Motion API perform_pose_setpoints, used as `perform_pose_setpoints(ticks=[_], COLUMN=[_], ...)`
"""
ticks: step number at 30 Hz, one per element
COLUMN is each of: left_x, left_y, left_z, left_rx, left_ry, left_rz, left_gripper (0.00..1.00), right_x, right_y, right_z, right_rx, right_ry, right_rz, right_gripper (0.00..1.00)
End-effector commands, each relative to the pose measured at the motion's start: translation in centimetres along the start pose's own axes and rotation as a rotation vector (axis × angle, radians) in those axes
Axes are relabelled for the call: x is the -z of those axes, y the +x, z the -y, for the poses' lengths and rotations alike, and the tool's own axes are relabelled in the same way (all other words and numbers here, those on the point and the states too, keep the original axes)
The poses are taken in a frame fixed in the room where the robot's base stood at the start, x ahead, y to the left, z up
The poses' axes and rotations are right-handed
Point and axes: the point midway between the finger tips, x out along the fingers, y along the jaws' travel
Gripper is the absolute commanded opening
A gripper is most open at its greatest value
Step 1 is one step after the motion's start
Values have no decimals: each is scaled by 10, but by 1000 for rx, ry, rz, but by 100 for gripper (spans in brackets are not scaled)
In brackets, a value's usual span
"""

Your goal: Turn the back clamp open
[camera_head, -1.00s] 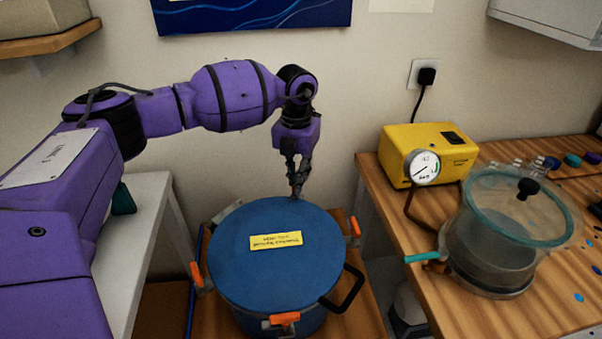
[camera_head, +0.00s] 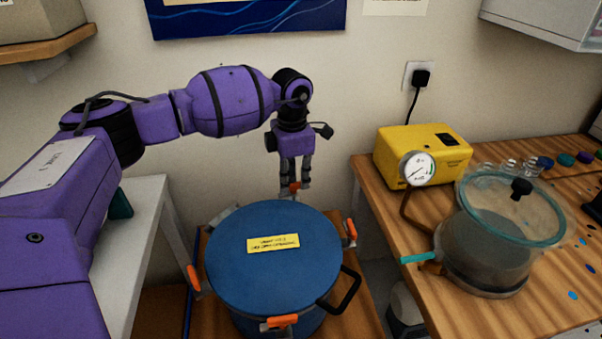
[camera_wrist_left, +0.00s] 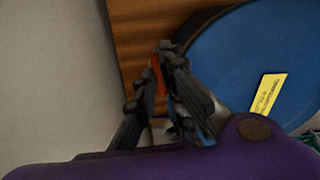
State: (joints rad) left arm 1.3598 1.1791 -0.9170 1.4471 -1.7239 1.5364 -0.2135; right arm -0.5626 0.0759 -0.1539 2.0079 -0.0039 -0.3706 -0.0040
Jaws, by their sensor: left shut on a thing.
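The blue lidded pot (camera_head: 270,245) stands low in front of me with a yellow label on its lid. The back clamp's orange handle (camera_head: 295,186) shows at the pot's far edge, and also in the left wrist view (camera_wrist_left: 155,72). My left gripper (camera_head: 294,187) points down there, its fingertips shut on that handle. In the left wrist view my fingertips (camera_wrist_left: 160,62) are beside the lid's rim, over the wooden surface. The fingers hide most of the clamp, so its exact angle is unclear. My right gripper is not in view.
Other orange clamps sit at the pot's right (camera_head: 350,231), left (camera_head: 194,279) and front (camera_head: 281,321). A black handle (camera_head: 342,290) juts out at front right. The right bench (camera_head: 400,290) holds a yellow pump (camera_head: 420,150) and a clear chamber (camera_head: 490,250). The wall is close behind.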

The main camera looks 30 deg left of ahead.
Motion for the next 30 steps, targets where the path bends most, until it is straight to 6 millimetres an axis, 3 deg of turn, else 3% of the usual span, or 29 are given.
perform_pose_setpoints(ticks=[15,30], left_x=[0,0], left_y=[1,0], left_z=[0,0], left_rx=[0,1], left_ry=[422,568], left_rz=[0,0], left_gripper=[0,0], right_x=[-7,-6], right_y=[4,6], right_z=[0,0], right_rx=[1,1], right_ry=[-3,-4], right_rz=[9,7], right_gripper=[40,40])
